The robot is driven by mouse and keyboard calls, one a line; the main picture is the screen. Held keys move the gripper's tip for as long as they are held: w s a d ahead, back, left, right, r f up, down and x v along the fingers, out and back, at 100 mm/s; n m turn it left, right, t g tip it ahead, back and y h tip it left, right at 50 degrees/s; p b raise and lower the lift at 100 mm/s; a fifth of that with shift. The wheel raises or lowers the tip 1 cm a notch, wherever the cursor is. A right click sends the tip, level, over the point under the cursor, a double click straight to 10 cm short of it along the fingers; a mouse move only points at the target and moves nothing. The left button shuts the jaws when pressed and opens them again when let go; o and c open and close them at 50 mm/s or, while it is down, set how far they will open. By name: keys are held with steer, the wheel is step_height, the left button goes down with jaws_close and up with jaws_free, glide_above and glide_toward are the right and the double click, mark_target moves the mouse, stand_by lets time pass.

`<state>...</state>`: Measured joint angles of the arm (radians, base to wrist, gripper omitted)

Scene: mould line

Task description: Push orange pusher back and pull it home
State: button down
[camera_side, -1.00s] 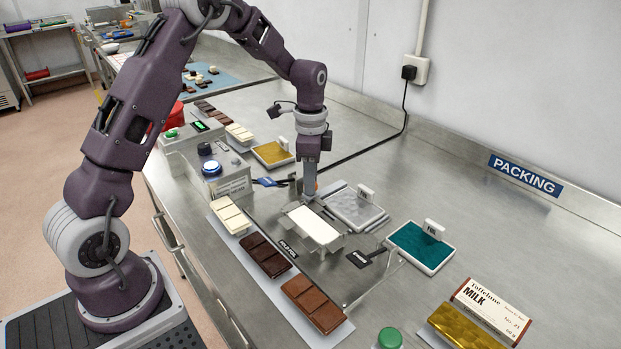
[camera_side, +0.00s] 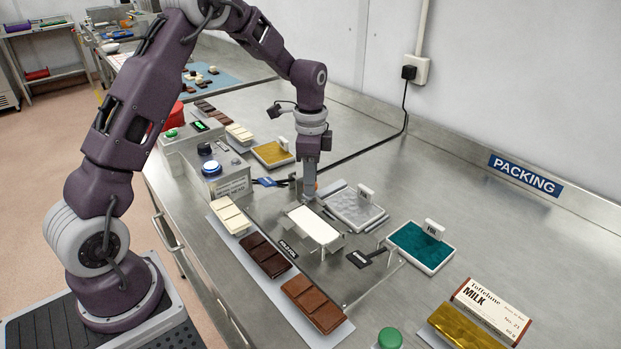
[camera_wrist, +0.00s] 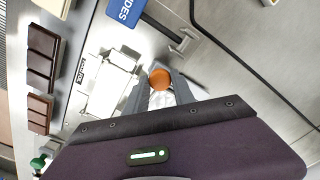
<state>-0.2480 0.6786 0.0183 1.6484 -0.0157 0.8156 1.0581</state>
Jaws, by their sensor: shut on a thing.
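The orange pusher (camera_wrist: 160,78) shows as a round orange knob between my fingertips in the wrist view. My gripper (camera_wrist: 158,90) is shut on it. In the side view my gripper (camera_side: 309,192) points down just behind the white folding plate (camera_side: 314,226), and only a sliver of orange shows at the fingers. The white plate also shows left of the knob in the wrist view (camera_wrist: 108,88). The pusher's lower part and its track are mostly hidden by my fingers.
A tray of silver foil (camera_side: 356,208) stands close to the right of my gripper. A teal foil tray (camera_side: 421,247) is farther right. Chocolate bars (camera_side: 266,255) lie on a strip in front. A control box with a blue button (camera_side: 211,168) stands at left.

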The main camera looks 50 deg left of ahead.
steer(key=w, duration=0.9)
steer(key=shift+r, duration=0.1)
steer(key=c, duration=1.1)
jaws_free()
steer(key=shift+o, duration=0.2)
step_height(320, 180, up, 7)
